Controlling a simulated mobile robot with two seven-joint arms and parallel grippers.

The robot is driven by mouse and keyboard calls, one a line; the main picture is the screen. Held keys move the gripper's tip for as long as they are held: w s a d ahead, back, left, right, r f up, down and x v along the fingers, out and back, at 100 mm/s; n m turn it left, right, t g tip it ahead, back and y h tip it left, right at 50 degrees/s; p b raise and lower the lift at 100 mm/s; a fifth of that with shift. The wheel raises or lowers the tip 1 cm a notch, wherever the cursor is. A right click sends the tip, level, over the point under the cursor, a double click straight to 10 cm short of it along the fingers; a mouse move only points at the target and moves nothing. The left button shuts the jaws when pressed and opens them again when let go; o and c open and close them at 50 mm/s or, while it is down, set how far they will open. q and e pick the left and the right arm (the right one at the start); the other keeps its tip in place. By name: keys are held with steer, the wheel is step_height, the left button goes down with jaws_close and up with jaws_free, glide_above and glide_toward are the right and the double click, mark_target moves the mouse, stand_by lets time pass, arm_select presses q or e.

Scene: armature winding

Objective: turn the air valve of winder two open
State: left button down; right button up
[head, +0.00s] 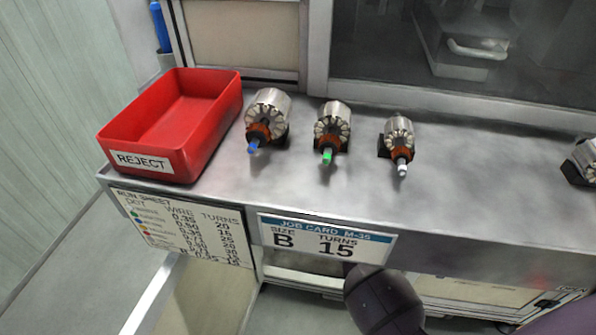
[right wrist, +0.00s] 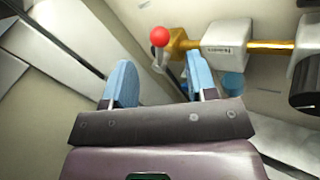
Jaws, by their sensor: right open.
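In the right wrist view a brass air line carries a valve with a red ball knob (right wrist: 159,36) on a short grey lever. The lever lies roughly across the line of the brass pipe (right wrist: 270,46). My right gripper (right wrist: 160,75) is open, with two blue fingers apart and nothing held. The red knob shows beyond the gap between the fingertips, and the right finger overlaps the view of the brass fitting. I cannot tell the exact distance, but no contact shows. The valve is not visible in the head view. My left gripper is not in view.
A grey labelled block (right wrist: 226,40) sits on the pipe beside the valve. On the bench (head: 320,215) are a red reject bin (head: 150,165), several armatures, including one with a green tip (head: 331,125), and a job card (head: 320,242) on the front edge.

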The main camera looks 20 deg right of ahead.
steer(key=w, duration=0.9)
steer(key=shift+b, duration=0.4)
steer(key=shift+a, duration=0.1)
jaws_close()
